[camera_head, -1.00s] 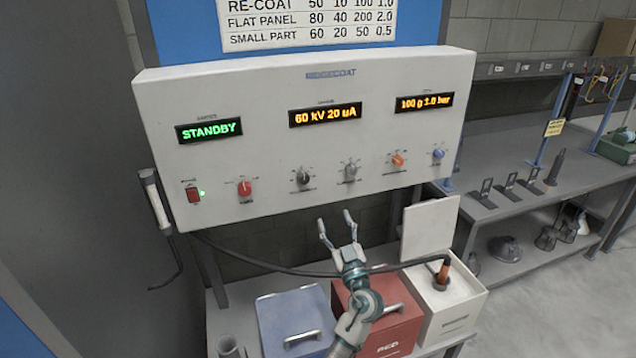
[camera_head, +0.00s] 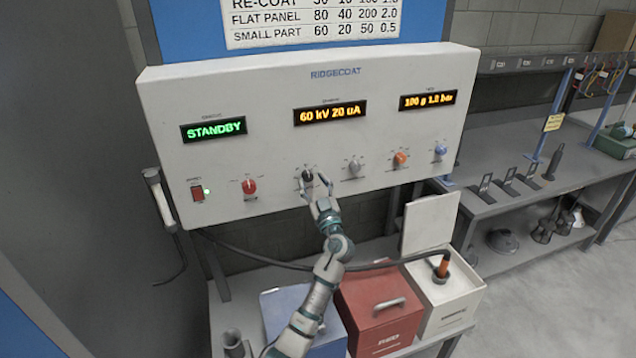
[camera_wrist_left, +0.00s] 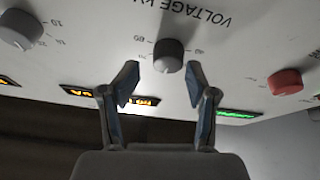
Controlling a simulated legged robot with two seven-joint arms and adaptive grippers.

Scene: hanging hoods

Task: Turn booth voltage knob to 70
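The black voltage knob (camera_head: 307,175) is on the front of the white control panel (camera_head: 270,90), third control from the left. The amber display (camera_head: 330,113) reads 60 kV 20 uA. My left gripper (camera_head: 317,186) is at the knob, its fingers partly over it. In the left wrist view the knob (camera_wrist_left: 168,55) sits just beyond and between the two open fingertips (camera_wrist_left: 160,75), with gaps on both sides. The "VOLTAGE kV" lettering appears upside down there. The right gripper is not in view.
A red knob (camera_head: 249,187) and a grey knob (camera_head: 353,168) flank the voltage knob. The green display (camera_head: 213,130) reads STANDBY. Below stand a blue box (camera_head: 275,308), a red box (camera_head: 365,325) and a white box (camera_head: 470,300), with a dark hose across them.

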